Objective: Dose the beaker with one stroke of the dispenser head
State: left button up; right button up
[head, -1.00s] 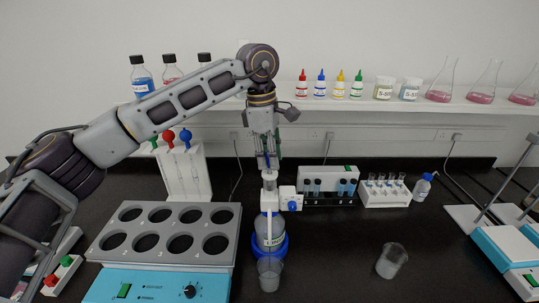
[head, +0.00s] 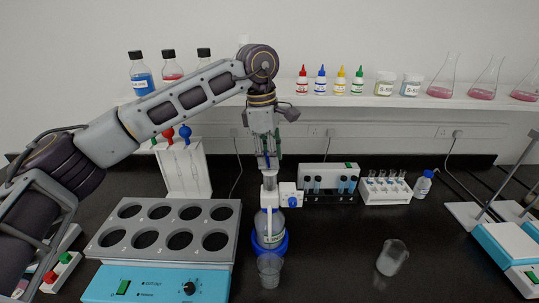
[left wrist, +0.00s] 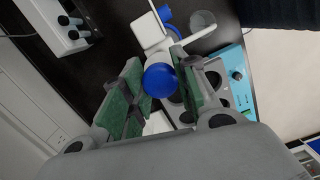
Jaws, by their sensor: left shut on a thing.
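The dispenser (head: 270,197) is a white pump on a clear bottle (head: 270,228) seated in a blue ring (head: 270,246). Its white side block with a blue dial (head: 292,202) faces right. My left gripper (head: 269,168) points down from above and is shut on the dispenser head. In the left wrist view, the head's blue round top (left wrist: 160,80) sits between the green finger pads (left wrist: 157,88). A clear beaker (head: 269,271) stands in front of the bottle, under the white spout. I cannot tell whether it holds liquid. My right gripper is not in view.
A heating block with several wells (head: 165,232) stands close on the left. A second beaker (head: 392,258) stands alone at right. Tube racks (head: 330,182) and a small bottle (head: 422,186) are behind. A shelf (head: 400,102) holds bottles and flasks. The front right bench is mostly clear.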

pick_arm(q)
jog(key=shift+f, duration=0.35)
jog(key=o, duration=1.1)
jog(key=shift+c, duration=0.2)
jog(key=shift+r, duration=0.6)
notch_tip(320, 180, up, 11)
jog(key=a, duration=0.1)
jog(key=shift+w+a, duration=0.15)
jog(key=shift+a, duration=0.05)
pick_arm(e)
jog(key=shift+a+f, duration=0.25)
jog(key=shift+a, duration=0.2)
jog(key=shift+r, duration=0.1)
